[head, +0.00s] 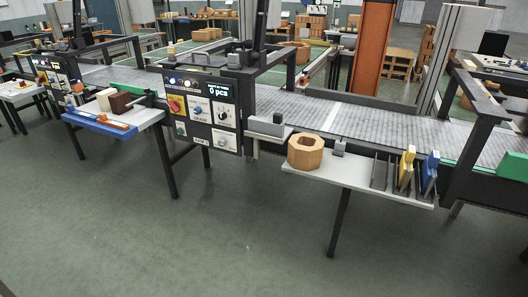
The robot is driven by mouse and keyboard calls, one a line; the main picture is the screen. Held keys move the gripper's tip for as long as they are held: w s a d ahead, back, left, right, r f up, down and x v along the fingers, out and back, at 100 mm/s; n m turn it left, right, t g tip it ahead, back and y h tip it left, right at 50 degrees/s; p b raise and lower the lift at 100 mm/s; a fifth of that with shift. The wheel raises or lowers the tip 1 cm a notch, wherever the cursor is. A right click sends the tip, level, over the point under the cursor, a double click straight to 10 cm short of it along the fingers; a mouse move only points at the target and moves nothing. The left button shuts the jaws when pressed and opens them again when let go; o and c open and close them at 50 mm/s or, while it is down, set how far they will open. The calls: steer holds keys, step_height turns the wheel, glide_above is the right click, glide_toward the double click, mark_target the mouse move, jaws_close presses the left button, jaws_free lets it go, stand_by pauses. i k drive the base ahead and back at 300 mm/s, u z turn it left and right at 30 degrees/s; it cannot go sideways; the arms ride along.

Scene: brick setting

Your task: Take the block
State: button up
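Several block-like things are in the head view, and I cannot tell which one the task means. On the left side table (140,120) stand a beige block (105,99) and a dark brown block (122,103), touching or nearly so. A small grey block (339,149) stands on the right side table (350,177), beside a tan octagonal ring (305,152). A longer light grey block (264,126) lies by the conveyor, with a small dark piece (279,117) at its right end. A green block (513,167) is at the right edge. My gripper is not in view.
A conveyor (370,123) runs across behind the side tables. A control panel (200,110) reading "0 pcs" stands between them. Dark upright dividers with yellow (406,167) and blue (430,170) pieces stand at the right table's end. The green floor (230,240) in front is clear.

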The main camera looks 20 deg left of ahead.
mark_target(305, 150)
steer(key=u, duration=0.4)
steer(key=k, duration=0.3)
steer(key=u, duration=1.7)
steer(key=k, duration=0.65)
steer(key=z, duration=0.45)
steer(key=i, duration=1.6)
steer(key=u, duration=0.2)
